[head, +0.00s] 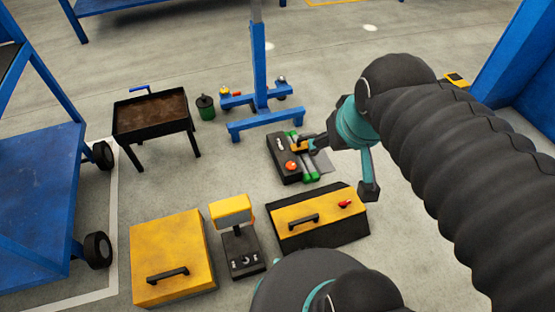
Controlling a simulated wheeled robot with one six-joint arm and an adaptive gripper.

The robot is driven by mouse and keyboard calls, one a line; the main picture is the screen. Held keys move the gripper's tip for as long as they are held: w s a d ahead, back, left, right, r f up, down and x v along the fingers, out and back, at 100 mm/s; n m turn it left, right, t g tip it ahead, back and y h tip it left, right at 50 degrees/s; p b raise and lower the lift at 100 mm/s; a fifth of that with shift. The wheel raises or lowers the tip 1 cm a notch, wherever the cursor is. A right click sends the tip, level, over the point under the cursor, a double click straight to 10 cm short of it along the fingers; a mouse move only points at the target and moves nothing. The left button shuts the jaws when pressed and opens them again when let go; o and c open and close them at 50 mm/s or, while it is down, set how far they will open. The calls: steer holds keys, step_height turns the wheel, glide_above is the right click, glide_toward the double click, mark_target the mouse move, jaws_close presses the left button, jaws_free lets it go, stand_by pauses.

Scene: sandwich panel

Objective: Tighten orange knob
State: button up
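The orange knob (291,166) is a small round cap on top of a low dark device (282,150) on the floor, right of the middle of the head view. Green bars (310,173) run along the right side of this device. My gripper (303,143) is over the device, a little beyond the knob in the picture and apart from it. It is small here and partly merges with black and yellow parts. I cannot tell whether its fingers are open or hold anything.
A yellow-topped box (318,215) with a red lever stands in front of the device. Left of it are a scale-like unit (242,250) and a yellow case (170,260). A blue stand (260,95) is behind, with a black tray table (152,108) and blue cart (40,170) at left.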

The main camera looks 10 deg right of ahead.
steer(key=w+n, duration=0.1)
steer(key=w, duration=0.7)
steer(key=n+g, duration=0.5)
steer(key=n, duration=0.5)
glide_above(291, 165)
step_height(291, 165, down, 42)
step_height(291, 165, down, 15)
steer(key=shift+r, duration=0.2)
